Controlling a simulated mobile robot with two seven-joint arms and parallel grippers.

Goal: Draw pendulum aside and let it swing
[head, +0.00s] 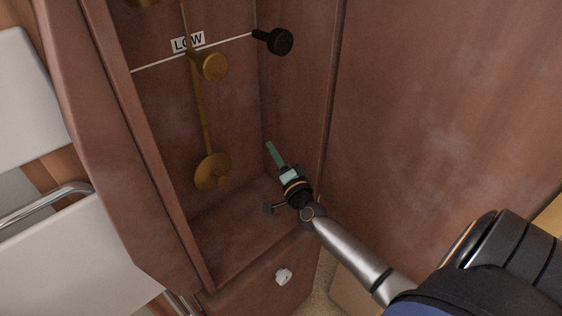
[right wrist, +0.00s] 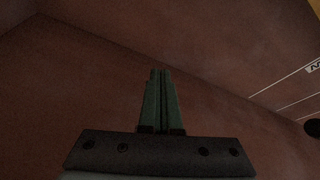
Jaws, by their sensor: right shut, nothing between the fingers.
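The brass pendulum hangs in a tall reddish-brown wooden case (head: 165,120) in the head view. Its thin rod (head: 202,118) carries a round brass weight (head: 212,66) near a white line marked LOW (head: 187,43), and a larger brass bob (head: 213,171) at its lower end. My right gripper (head: 270,149) reaches into the lower case, to the right of the bob and apart from it. Its green fingers also show in the right wrist view (right wrist: 160,97), shut together with nothing between them. The pendulum does not show in the right wrist view. My left gripper is not in view.
A black knob (head: 275,41) sticks out near the case's right inner wall, above my right gripper. A small white knob (head: 284,276) is on the lower front. White panels with a metal handle (head: 45,202) stand at the left.

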